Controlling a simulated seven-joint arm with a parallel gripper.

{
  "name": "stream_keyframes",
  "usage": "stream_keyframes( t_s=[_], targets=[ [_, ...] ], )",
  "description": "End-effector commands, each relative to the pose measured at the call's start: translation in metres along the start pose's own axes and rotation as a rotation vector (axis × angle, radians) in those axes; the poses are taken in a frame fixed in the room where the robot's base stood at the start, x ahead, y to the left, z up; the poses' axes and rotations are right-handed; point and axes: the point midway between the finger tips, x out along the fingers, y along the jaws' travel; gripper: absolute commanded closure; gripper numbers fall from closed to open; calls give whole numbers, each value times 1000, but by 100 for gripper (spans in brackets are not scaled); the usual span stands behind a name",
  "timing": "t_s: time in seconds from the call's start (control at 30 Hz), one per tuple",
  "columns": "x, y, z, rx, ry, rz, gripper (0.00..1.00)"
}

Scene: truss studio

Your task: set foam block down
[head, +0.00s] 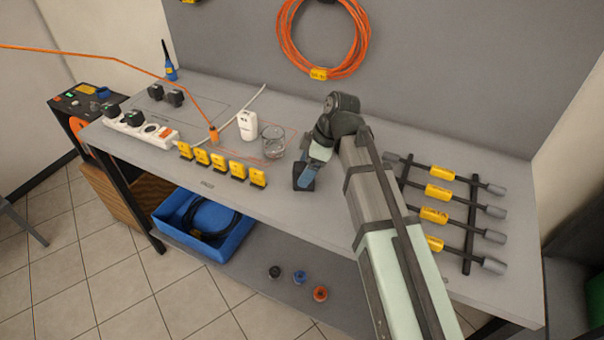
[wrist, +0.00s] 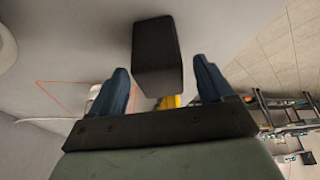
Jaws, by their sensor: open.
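The foam block is a dark, near-black block. In the head view the foam block (head: 303,178) is at the middle of the bench, right at the end of my gripper (head: 310,168). In the wrist view the foam block (wrist: 157,50) lies ahead of and partly between the two blue fingers of my gripper (wrist: 160,68). The fingers are open, with a gap showing on each side of the block. The block appears to rest on the grey bench top (head: 262,208); its underside is hidden.
A clear glass (head: 273,143) and a white bottle (head: 247,125) stand left of my gripper. Several yellow tags (head: 220,165) line up near the front edge. A rack of bars with yellow labels (head: 438,191) is at right.

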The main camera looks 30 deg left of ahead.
Motion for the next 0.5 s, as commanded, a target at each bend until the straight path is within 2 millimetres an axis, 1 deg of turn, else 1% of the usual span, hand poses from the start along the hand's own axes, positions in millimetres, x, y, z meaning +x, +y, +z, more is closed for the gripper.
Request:
stream_keyframes(
  t_s=[0.03,0.3,0.5],
  targets=[
    [-10,1,0,0,1,3,20],
    [-54,1,0,0,1,2,20],
    [-76,0,-1,-1,0,0,20]
  ],
)
